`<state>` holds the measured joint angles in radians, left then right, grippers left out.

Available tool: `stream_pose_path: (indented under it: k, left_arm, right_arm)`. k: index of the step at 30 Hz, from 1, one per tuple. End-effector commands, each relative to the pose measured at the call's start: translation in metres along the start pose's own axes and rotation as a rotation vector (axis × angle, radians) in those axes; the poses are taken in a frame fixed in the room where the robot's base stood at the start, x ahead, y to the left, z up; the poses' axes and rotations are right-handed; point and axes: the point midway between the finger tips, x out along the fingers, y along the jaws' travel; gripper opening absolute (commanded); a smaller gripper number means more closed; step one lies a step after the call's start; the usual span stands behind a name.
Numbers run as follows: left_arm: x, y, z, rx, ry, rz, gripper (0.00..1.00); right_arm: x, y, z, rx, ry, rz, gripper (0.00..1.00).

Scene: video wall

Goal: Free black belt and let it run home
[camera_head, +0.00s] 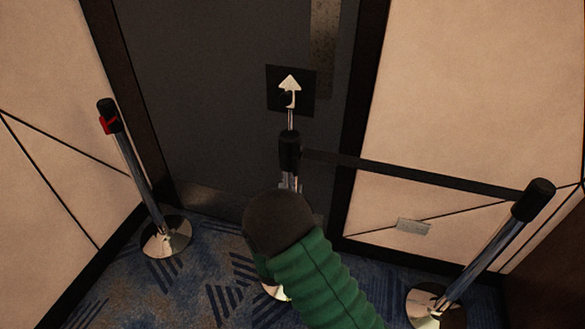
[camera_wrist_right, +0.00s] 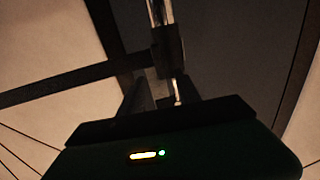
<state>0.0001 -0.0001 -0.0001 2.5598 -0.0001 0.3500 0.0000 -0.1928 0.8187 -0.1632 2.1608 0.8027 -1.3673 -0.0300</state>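The black belt (camera_head: 415,175) runs taut from the black head of the middle post (camera_head: 290,150) to the right post (camera_head: 525,215). The middle post carries a black sign (camera_head: 303,101) with a white arrow. My right arm comes up from below, and its gripper (camera_head: 290,182) is just below and in front of the middle post's head. In the right wrist view, the gripper's fingers (camera_wrist_right: 161,88) stand apart below the post head (camera_wrist_right: 168,50), where the belt (camera_wrist_right: 70,80) ends. I cannot tell whether they touch it. My left gripper is out of view.
A left post (camera_head: 140,175) with a red clip on its head stands apart, with no belt attached. A dark door (camera_head: 215,90) is behind the middle post. Patterned carpet (camera_head: 215,275) shows free floor between the left and middle posts.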

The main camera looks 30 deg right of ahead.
Motion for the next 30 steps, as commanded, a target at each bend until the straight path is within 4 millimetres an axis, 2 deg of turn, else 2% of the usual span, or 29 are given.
stream_pose_path:
  k: [1, 6, 13, 18, 25, 30]
  left_arm:
    - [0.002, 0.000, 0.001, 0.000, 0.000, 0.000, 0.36]
    - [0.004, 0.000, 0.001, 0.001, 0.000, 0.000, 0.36]
    - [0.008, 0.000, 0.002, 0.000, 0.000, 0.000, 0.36]
    - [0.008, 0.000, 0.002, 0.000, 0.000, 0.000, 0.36]
    - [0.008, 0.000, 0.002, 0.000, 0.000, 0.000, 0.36]
    - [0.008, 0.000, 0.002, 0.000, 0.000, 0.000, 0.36]
  right_arm:
    - [0.015, 0.002, 0.000, 0.000, 0.003, 0.004, 0.40]
    - [0.059, -0.001, 0.000, -0.002, 0.003, 0.003, 0.40]
    - [0.103, -0.006, 0.000, -0.007, 0.002, -0.001, 0.40]
    - [0.115, -0.006, -0.002, -0.007, 0.002, -0.002, 0.40]
    - [0.116, -0.005, -0.001, -0.007, 0.001, -0.002, 0.38]
    - [0.116, -0.005, -0.001, -0.007, 0.001, -0.002, 0.16]
